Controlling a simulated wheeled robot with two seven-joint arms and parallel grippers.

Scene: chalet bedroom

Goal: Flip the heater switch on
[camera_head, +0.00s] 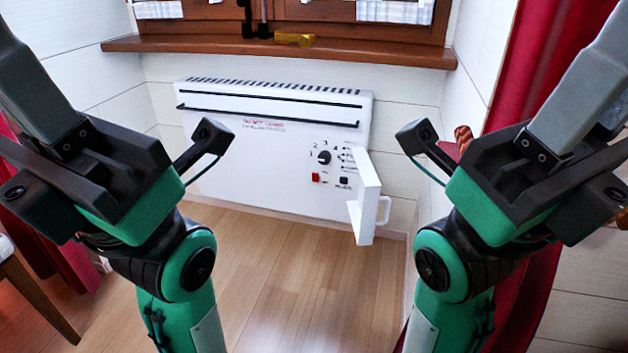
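The white heater (235,165) is fixed to the wall under the window. Its control panel has a black dial (324,157) marked with numbers, a small red switch (315,177) and a small black control (343,181). Whether the red switch is on or off is too small to tell. A white cover flap with a handle (368,195) stands open at the panel's right. My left gripper (95,170) is at the left and my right gripper (525,170) at the right, both apart from the heater. Their fingertips are not clearly visible.
A wooden window sill (280,48) juts out above the heater, with a brass-coloured object (294,40) by it. A red curtain (530,80) hangs at the right. Wooden furniture (40,300) stands at the lower left. The wooden floor (290,290) before the heater is clear.

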